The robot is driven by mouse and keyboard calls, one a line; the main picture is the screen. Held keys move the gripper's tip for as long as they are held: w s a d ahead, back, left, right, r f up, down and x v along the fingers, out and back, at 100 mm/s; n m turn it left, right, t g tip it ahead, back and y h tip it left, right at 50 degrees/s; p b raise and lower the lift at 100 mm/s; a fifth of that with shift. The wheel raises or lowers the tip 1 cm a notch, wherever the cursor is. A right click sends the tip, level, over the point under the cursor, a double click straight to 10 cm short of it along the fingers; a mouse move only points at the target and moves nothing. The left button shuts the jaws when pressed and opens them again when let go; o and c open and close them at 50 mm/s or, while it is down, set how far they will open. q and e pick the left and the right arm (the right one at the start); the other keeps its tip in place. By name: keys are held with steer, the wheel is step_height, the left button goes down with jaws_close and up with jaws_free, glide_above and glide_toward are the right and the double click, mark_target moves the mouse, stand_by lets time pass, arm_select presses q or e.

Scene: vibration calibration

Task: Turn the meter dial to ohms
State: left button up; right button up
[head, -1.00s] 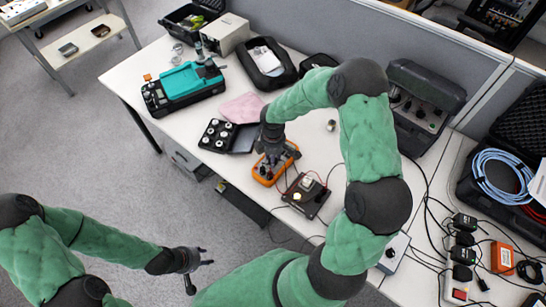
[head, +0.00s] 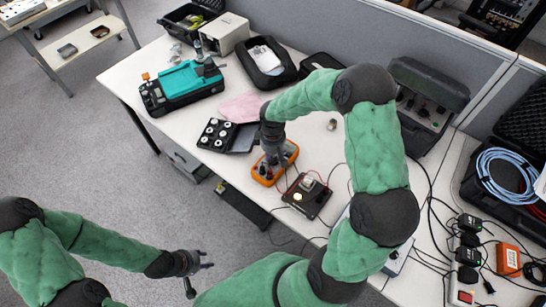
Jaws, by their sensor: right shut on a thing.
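The orange multimeter (head: 290,149) lies on the white table near its front edge. My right gripper (head: 271,160) points down onto the meter's face from above and covers most of it, including the dial. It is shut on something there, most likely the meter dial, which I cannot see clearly. My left gripper (head: 199,274) is over the grey floor at the lower left, apart from the table and empty, with its fingers spread.
A black box with a lit button (head: 307,196) stands right of the meter, joined by red and black leads. A black tray of white-topped pieces (head: 217,134) and a pink cloth (head: 241,107) lie behind-left. A teal device (head: 187,82) stands further left.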

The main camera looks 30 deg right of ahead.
mark_target(273, 158)
stand_by(0.3)
steer(key=o, duration=1.2)
steer(key=shift+c, duration=0.2)
step_height(273, 158, up, 12)
